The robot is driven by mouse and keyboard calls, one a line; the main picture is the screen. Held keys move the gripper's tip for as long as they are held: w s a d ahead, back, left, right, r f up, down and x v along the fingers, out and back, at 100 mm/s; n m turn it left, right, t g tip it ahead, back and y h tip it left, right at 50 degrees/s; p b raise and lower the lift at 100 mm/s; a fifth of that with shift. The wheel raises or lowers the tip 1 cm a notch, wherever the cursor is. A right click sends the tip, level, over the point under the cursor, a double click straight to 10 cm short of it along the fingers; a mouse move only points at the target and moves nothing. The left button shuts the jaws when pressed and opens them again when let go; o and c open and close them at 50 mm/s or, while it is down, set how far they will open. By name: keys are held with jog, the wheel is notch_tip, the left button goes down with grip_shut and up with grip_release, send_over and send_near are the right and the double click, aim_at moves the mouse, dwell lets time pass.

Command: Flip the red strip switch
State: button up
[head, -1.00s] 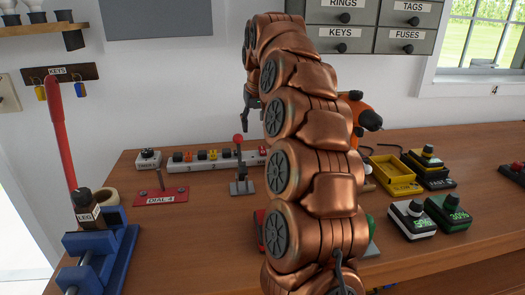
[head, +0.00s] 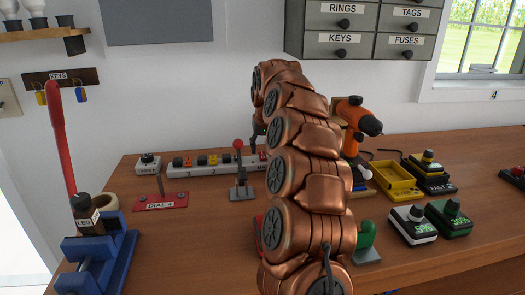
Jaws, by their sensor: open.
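The white power strip (head: 220,169) lies along the back of the workbench, with several coloured plugs or switches on top, orange-red and yellow. Which of them is the red strip switch is too small to tell. A label, partly covered, sits at the strip's right end. My gripper (head: 258,142) is open and points down just above that right end. It is small and dark, partly hidden by my copper arm, and whether it touches the strip cannot be told.
A red-knobbed lever (head: 239,170) stands in front of the strip, near my arm. A dial box (head: 148,162) and the DIAL 4 plate (head: 160,201) are to the left. An orange drill (head: 355,117) and a yellow tray (head: 392,181) are to the right. A blue vise (head: 105,250) is at front left.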

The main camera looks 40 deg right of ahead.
aim_at(262, 156)
jog(key=shift+x, duration=1.2)
grip_shut()
